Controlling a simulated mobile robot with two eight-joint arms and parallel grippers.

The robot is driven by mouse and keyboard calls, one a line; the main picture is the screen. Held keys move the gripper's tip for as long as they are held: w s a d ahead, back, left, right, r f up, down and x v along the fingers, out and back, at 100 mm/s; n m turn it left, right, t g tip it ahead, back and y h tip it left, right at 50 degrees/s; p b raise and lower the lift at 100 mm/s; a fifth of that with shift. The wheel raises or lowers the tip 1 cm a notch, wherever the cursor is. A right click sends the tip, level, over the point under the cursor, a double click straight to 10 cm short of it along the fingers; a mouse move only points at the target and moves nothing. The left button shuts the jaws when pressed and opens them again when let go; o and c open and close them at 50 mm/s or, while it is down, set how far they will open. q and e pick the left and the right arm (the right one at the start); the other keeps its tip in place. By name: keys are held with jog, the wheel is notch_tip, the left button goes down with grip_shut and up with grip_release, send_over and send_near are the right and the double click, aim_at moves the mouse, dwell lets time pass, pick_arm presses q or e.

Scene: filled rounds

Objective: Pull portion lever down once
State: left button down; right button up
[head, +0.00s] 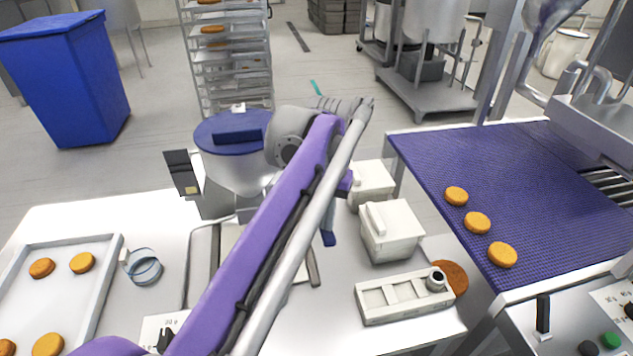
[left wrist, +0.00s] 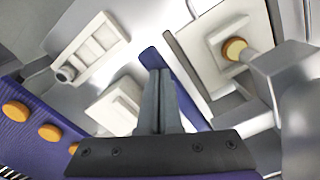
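The filling machine with its round blue-lidded hopper (head: 235,135) stands on the white table, partly hidden behind my purple left arm. A dark blue bar, which looks like the portion lever (head: 328,238), shows just right of the arm; its blue end also shows in the left wrist view (left wrist: 150,57). My left gripper (left wrist: 160,78) has its dark fingers close together, in front of the blue bar. I see nothing clearly held between them, and cannot tell whether they touch the bar. In the head view the arm hides the fingertips. An orange round (left wrist: 234,48) sits under the nozzle. My right gripper is not in view.
A tray (head: 112,262) with several rounds is at left, beside a tape roll (head: 143,267). White boxes (head: 392,232) and a pale rack (head: 402,297) stand right of the machine. A blue conveyor (head: 540,190) carries 3 rounds at right.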

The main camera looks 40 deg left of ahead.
pick_arm(q)
notch_tip(320, 180, up, 12)
jog(key=p, duration=0.9)
jog(key=shift+r, duration=0.25)
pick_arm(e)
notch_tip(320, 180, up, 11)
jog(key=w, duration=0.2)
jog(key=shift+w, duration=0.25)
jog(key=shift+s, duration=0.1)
pick_arm(q)
jog(key=s+d+f+m+t, duration=0.2)
jog(key=s+d+f, duration=0.3)
jog(key=f, duration=0.5)
jog(key=s+d+f+m+t, duration=0.2)
jog(key=s+d+f, duration=0.4)
jog(key=f, duration=0.5)
jog(key=shift+d+f+t, duration=0.15)
jog(key=shift+d+t, duration=0.65)
jog(key=shift+s+a, duration=0.15)
jog(key=shift+s, duration=0.05)
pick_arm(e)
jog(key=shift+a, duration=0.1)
